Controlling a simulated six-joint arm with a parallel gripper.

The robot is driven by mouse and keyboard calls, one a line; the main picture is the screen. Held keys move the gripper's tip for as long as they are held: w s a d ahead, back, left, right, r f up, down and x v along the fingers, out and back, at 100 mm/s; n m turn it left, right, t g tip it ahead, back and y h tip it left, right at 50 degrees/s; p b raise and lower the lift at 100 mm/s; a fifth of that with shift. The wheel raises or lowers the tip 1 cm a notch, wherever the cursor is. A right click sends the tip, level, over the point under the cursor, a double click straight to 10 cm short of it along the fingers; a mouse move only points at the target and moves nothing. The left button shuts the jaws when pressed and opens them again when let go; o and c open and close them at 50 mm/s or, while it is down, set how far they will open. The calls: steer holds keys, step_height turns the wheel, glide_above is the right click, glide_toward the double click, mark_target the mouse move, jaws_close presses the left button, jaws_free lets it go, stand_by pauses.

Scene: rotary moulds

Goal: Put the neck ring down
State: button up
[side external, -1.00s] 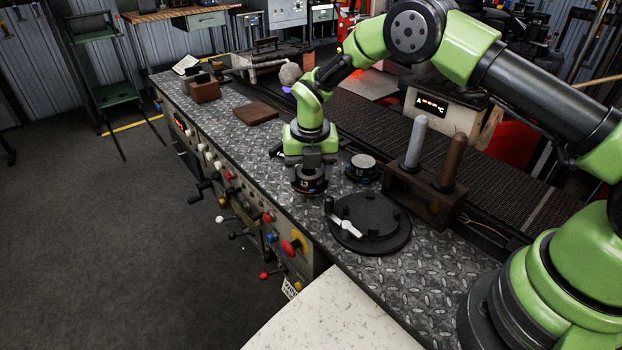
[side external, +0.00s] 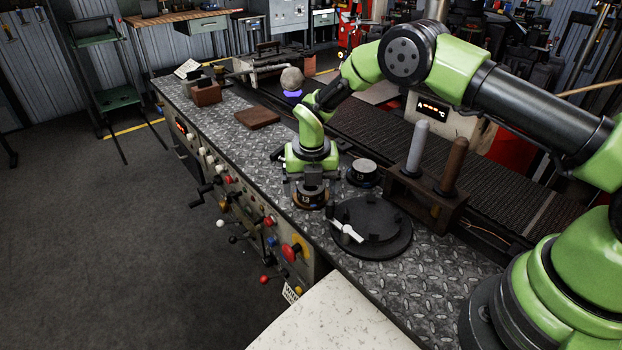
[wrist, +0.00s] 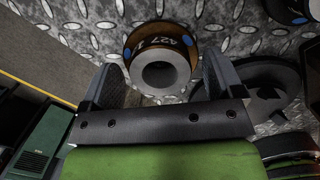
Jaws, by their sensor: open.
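The neck ring (side external: 309,199) is a short round piece with a bronze-brown side and stands upright on the diamond-plate bench top. In the wrist view the neck ring (wrist: 165,72) shows a grey top with a round bore, the marking 427 and blue dots. My gripper (side external: 309,187) is straight above it, low over the bench. In the wrist view my gripper (wrist: 164,80) is open, with one finger on each side of the ring and a small gap on both sides.
A similar ring with a light top (side external: 363,172) stands close by on the right. A round black plate with a white lever (side external: 392,243) lies in front right. A wooden block with two upright rods (side external: 425,196) stands beyond it. Controls line the bench's left edge.

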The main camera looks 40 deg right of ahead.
steer(key=s+r+m+t, duration=0.1)
steer(key=s+r+m, duration=0.15)
steer(key=r, duration=0.75)
steer(key=s+r+m, duration=0.2)
steer(key=r+m, duration=0.2)
steer(key=r, duration=0.7)
steer(key=s+r+m+t+y, duration=0.2)
steer(key=s+r+m, duration=0.6)
steer(key=s+m, duration=0.15)
steer(key=s+m+t, duration=0.3)
steer(key=s+m, duration=1.1)
steer(key=m, duration=0.3)
steer(key=shift+d+r+y, duration=0.4)
steer(key=shift+d, duration=0.05)
